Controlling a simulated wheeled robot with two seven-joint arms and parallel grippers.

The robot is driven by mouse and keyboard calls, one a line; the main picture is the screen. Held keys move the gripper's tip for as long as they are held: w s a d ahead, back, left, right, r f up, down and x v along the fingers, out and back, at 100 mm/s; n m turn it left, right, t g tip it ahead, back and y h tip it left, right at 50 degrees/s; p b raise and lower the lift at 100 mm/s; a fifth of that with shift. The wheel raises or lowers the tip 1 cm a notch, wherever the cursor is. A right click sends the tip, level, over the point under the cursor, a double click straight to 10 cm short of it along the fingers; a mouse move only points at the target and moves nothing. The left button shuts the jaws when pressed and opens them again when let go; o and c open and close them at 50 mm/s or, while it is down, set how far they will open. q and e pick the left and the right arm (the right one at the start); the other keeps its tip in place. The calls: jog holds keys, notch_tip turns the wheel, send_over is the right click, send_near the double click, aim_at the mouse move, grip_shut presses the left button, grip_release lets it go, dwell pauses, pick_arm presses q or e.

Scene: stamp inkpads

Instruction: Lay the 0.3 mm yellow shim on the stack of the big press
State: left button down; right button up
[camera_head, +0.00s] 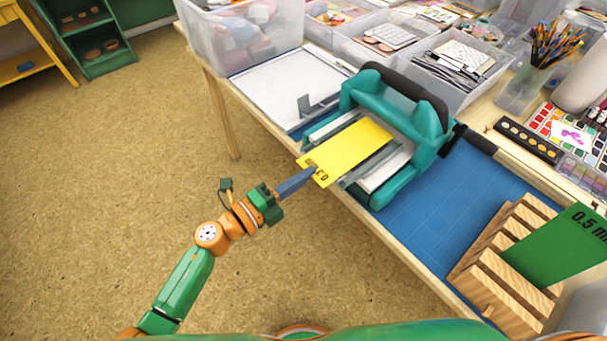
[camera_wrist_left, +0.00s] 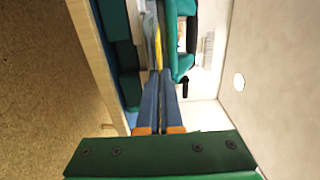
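The yellow shim (camera_head: 348,148) is a thin flat sheet with dark print at its near left end. It lies over the grey and white stack (camera_head: 384,170) in the opening of the teal big press (camera_head: 428,122); I cannot tell whether it touches the stack. My left gripper (camera_head: 311,174) reaches in from the left and is shut on the shim's printed end. In the left wrist view, the blue fingers (camera_wrist_left: 164,78) close on the shim's yellow edge (camera_wrist_left: 158,45), with the press beyond. My right gripper is not in view.
A blue mat (camera_head: 435,205) lies right of the press. A wooden slotted rack (camera_head: 493,265) holds a green sheet (camera_head: 565,243) marked 0.5. Clear bins (camera_head: 240,35) and a paint set stand behind. A white board (camera_head: 285,85) lies left of the press.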

pick_arm(q)
jog(key=shift+f+b, duration=0.35)
jog(key=shift+f, duration=0.05)
dwell(0.4)
jog(key=c, duration=1)
grip_release()
jog(key=shift+s+a, duration=0.1)
jog(key=v, duration=0.4)
jog(key=shift+s+a, duration=0.2)
jog(key=shift+a, duration=0.1)
